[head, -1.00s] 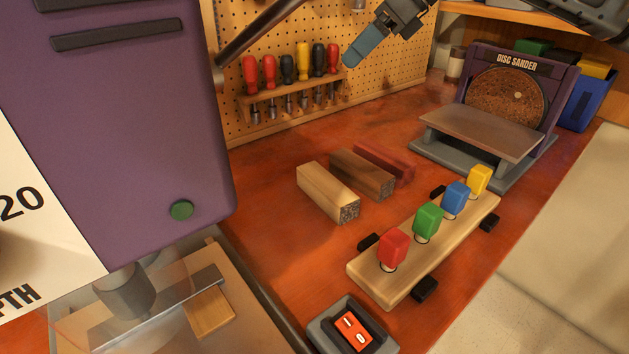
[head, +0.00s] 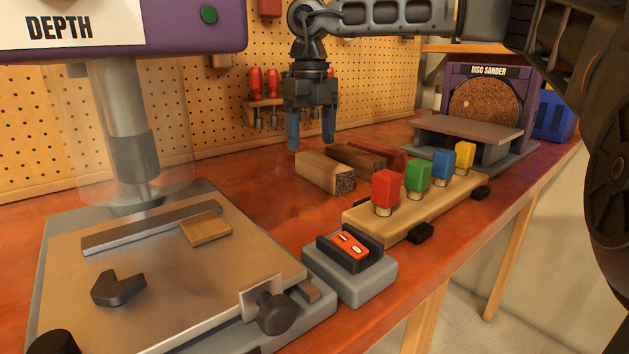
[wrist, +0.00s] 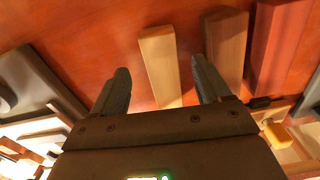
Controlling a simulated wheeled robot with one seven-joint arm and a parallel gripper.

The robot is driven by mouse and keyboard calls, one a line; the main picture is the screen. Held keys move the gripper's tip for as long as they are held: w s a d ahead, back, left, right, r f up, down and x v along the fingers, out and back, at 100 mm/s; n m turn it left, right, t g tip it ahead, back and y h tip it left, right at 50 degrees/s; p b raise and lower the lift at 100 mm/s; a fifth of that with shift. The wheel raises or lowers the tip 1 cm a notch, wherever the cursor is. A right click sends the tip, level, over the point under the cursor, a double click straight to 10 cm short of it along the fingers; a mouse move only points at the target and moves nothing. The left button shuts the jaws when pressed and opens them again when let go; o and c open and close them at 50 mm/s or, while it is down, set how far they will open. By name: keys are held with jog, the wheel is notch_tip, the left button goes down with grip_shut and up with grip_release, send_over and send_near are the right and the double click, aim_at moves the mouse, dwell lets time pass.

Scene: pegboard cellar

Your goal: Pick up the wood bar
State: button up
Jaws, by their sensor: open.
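Three bars lie side by side on the red-brown bench. The nearest is a pale wood bar (head: 318,172) with a rough dark end; a darker brown bar (head: 352,157) and a reddish bar (head: 388,154) lie beyond it. My gripper (head: 310,145) points down, open and empty, just above and behind the pale bar. In the wrist view my gripper (wrist: 160,70) has its fingers apart, with the pale bar (wrist: 159,55) showing between them. The brown bar (wrist: 228,45) lies close by the right finger, and the reddish bar (wrist: 278,40) is further right.
A board with coloured pegs (head: 362,222) lies right of the bars, near the bench's front edge. A switch box (head: 365,290) and a drill press table (head: 180,275) are nearer. The disc sander (head: 487,132) stands behind right. A pegboard (head: 210,120) backs the bench.

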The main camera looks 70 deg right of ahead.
aim_at(312, 155)
notch_tip(312, 155, down, 6)
jog(key=shift+r+b, duration=0.1)
jog(key=shift+b, duration=0.25)
jog(key=shift+c, duration=0.2)
jog(key=c, duration=1.1)
jog(key=shift+r, duration=0.1)
